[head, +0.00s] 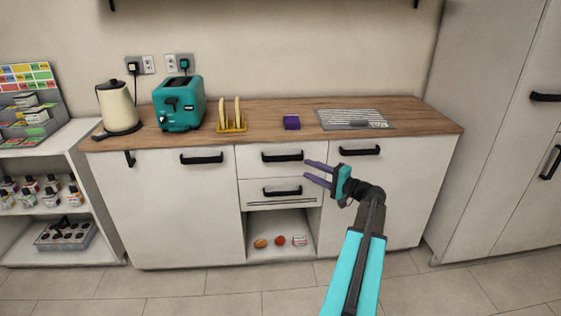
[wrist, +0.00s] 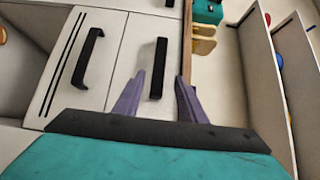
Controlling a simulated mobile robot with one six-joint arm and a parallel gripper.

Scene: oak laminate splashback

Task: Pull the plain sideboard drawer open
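The plain drawer (head: 255,168) is the upper of two drawers in the middle of the white sideboard, with a black bar handle (head: 282,157). In the wrist view, this handle (wrist: 158,68) shows between my two purple fingertips. My gripper (head: 306,170) is open and empty, in front of the drawers and just right of the handle in the head view. I cannot tell whether the fingers touch the handle. The drawer looks shut. The lower drawer (head: 255,196) has groove lines along its bottom edge and its own black handle (head: 282,192).
Cupboard doors with black handles (head: 201,159) flank the drawers. An open niche (head: 280,224) below holds small items. The wooden top (head: 265,110) carries a kettle (head: 117,105), a teal toaster (head: 179,105), a toast rack (head: 231,118) and a purple box (head: 291,122). The floor (head: 200,288) in front is clear.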

